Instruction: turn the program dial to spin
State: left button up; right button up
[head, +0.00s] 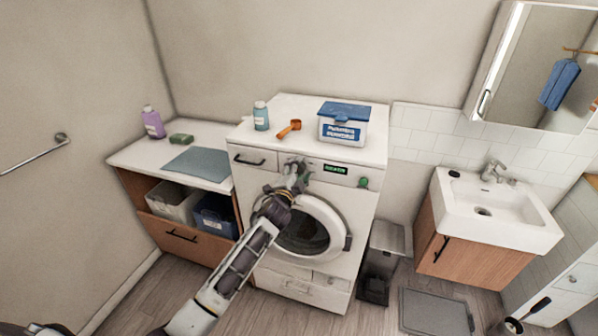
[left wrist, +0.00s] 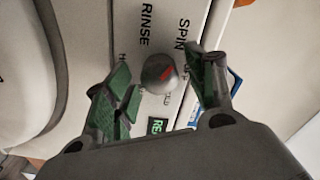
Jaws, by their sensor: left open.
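The white washing machine (head: 352,245) stands against the back wall. Its program dial (left wrist: 159,73) shows in the left wrist view as a grey round knob with a red mark, on a panel lettered RINSE and SPIN. The red mark does not clearly line up with either word. My left gripper (head: 297,170) is at the machine's control panel and covers the dial in the head view. In the left wrist view the left gripper (left wrist: 160,88) is open, its green-padded fingers on either side of the dial with gaps visible. My right gripper is not in view.
A blue-lidded box (head: 343,123), an orange scoop (head: 289,128) and a bottle (head: 261,116) stand on top of the machine. The round door (head: 346,222) is below the panel. A counter (head: 128,154) is at left, a pedal bin (head: 388,238) at right.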

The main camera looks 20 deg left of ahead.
pick_arm(q)
jog(key=shift+s, duration=0.15)
jog(key=s, duration=1.1)
jog(key=shift+s+a, duration=0.25)
jog(key=shift+s, duration=0.15)
jog(key=shift+n, duration=0.3)
dwell(0.6)
